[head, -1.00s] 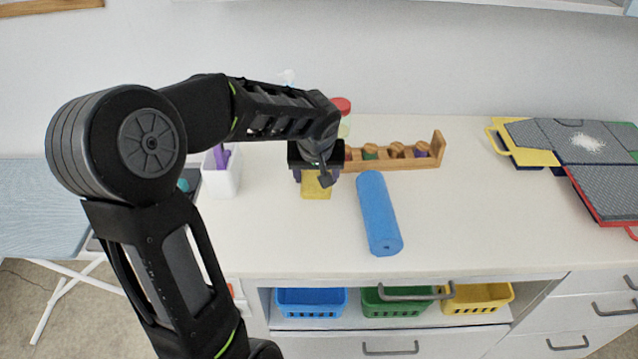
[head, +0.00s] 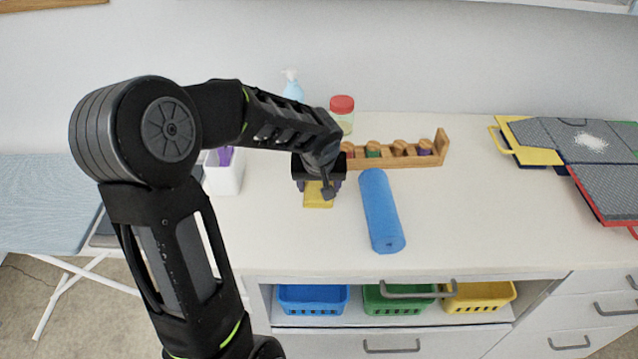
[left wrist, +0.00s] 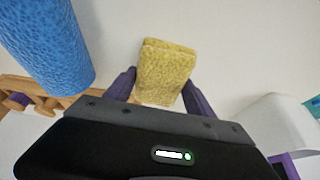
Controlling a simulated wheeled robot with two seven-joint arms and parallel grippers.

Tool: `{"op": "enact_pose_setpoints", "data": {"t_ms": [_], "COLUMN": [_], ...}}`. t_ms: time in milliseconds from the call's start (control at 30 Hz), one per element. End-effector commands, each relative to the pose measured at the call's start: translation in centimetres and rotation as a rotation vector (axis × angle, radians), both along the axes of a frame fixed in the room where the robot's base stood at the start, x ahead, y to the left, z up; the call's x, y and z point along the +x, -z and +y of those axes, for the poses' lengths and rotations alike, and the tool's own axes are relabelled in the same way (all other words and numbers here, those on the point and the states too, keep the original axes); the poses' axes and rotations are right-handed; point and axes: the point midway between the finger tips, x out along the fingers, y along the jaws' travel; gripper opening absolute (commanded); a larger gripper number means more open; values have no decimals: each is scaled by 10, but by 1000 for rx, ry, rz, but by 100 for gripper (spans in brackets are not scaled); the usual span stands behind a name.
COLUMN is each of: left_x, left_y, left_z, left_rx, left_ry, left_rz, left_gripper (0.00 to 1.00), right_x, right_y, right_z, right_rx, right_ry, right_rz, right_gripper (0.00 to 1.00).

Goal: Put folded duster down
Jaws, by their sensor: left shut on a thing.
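The folded duster (head: 318,196) is a small yellow cloth block at the counter's middle left. It also shows in the left wrist view (left wrist: 165,72), between the two purple fingers. My left gripper (head: 320,190) points down and is shut on the duster. The gripper body hides the duster's upper part in the head view. Whether the duster touches the counter or is just above it, I cannot tell. My right gripper is not in view.
A blue roll (head: 381,212) lies just right of the duster. Behind are a wooden rack (head: 400,155), a red-lidded jar (head: 342,112) and a pump bottle (head: 292,88). A white container (head: 224,176) stands left. The counter (head: 470,215) is clear right of the roll.

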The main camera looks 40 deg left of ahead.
Motion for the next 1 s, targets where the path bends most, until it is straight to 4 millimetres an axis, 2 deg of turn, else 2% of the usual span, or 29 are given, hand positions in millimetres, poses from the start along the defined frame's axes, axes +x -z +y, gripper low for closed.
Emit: {"op": "enact_pose_setpoints", "data": {"t_ms": [33, 300, 700, 867, 1000], "left_x": [0, 0, 0, -7, -16], "left_y": [2, 1, -5, -26, -53], "left_z": [0, 0, 0, -5, -12], "left_rx": [0, 0, 1, 3, 3], "left_ry": [0, 0, 0, -1, 0], "left_rz": [0, 0, -1, -4, -6], "left_gripper": [64, 85, 85, 85, 85], "right_x": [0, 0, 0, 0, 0], "right_y": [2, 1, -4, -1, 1], "right_z": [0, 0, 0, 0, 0], "right_rx": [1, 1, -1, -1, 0], "right_ry": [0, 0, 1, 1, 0], "right_rz": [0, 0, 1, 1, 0], "right_gripper": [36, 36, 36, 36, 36]}}
